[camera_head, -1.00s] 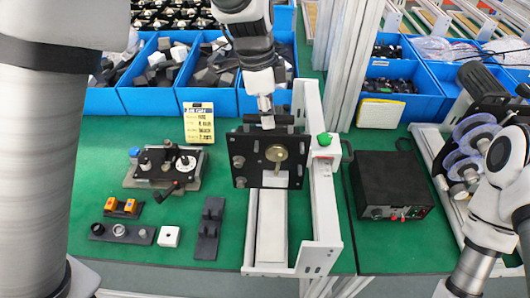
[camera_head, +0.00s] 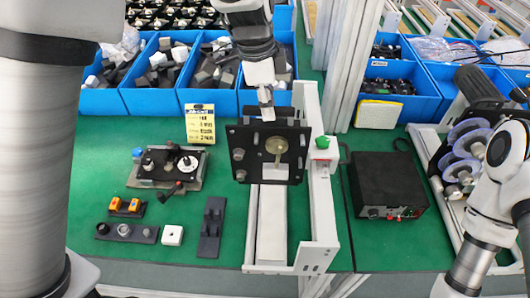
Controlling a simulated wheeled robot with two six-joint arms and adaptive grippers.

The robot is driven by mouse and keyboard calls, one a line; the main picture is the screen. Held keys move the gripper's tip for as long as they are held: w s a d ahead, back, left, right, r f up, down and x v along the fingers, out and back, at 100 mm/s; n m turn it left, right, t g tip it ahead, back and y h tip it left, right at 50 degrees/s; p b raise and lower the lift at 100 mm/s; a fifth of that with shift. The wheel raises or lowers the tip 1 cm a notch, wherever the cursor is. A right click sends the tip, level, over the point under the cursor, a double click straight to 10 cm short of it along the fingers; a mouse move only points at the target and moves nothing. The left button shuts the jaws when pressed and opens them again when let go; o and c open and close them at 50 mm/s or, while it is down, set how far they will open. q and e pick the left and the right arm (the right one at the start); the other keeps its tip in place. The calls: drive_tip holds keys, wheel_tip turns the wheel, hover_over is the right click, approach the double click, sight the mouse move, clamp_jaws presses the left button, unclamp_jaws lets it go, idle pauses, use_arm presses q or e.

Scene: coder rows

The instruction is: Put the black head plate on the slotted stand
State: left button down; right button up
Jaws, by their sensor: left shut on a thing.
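The black head plate (camera_head: 243,139) is a square dark plate with a round brass-coloured part at its middle and knobs along its left side. My left gripper (camera_head: 266,111) comes down from the top and is shut on the plate's upper edge. The plate hangs over the white rail fixture, in front of its left upright. The slotted stand (camera_head: 211,230) appears to be the small black piece lying on the green mat, left of and nearer than the plate, apart from it. My right arm shows at the right edge; its gripper is out of view.
A white rail fixture (camera_head: 314,210) with a green button stands under and right of the plate. A black box (camera_head: 388,187) is to its right. Blue bins (camera_head: 150,98) line the back.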

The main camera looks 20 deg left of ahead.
use_arm(q)
drive_tip(key=shift+r+p, duration=0.85)
drive_tip(key=shift+r, duration=0.45)
drive_tip(key=shift+a+f, duration=0.1)
